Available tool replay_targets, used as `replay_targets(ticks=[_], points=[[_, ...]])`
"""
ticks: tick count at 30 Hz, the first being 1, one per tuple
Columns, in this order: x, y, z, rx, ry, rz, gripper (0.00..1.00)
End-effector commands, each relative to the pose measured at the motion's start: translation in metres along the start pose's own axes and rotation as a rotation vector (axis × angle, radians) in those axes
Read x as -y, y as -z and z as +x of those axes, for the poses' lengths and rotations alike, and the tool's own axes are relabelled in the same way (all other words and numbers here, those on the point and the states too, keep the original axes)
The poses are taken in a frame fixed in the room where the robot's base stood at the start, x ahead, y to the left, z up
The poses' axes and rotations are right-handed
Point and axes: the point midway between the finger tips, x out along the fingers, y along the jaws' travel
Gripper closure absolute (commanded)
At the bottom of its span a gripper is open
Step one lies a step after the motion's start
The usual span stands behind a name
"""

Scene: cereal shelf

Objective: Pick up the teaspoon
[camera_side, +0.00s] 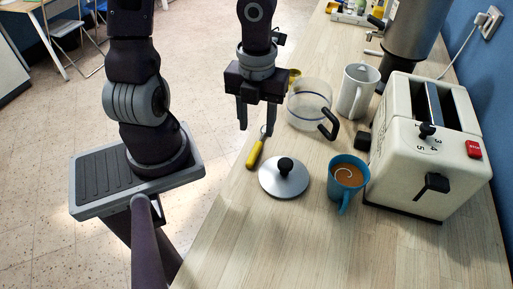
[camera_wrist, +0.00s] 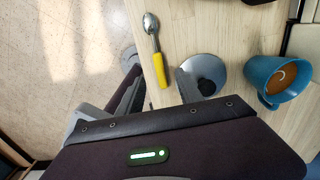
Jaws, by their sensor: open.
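The teaspoon (camera_side: 255,155) lies on the wooden counter near its left edge, with a yellow handle and a metal end. In the side view its metal end is partly hidden by a finger of my gripper. In the wrist view the whole teaspoon (camera_wrist: 159,68) shows, its bowl at the top and its handle pointing down toward the fingers. My gripper (camera_side: 256,117) is open and empty, pointing down above the counter near the metal end of the teaspoon. In the wrist view the fingers of my gripper (camera_wrist: 157,82) appear on either side of the yellow handle.
A round lid (camera_side: 284,177) with a black knob lies right of the teaspoon. A blue mug (camera_side: 346,184) holds a brown drink beside a cream toaster (camera_side: 428,150). A glass pot (camera_side: 308,103) and a white mug (camera_side: 355,92) stand behind. The front counter is clear.

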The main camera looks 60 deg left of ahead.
Motion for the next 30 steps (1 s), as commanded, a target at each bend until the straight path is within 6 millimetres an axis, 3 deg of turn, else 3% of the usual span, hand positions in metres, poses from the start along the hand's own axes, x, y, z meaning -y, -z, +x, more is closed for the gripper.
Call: replay_targets(ticks=[15, 23, 27, 30], points=[[-0.001, -0.003, 0.066, -0.006, 0.002, 0.021, 0.57], [-0.002, -0.004, 0.069, -0.005, 0.003, 0.015, 0.57], [-0.002, -0.004, 0.069, -0.004, 0.003, 0.015, 0.85], [-0.002, -0.004, 0.069, -0.004, 0.003, 0.015, 1.0]])
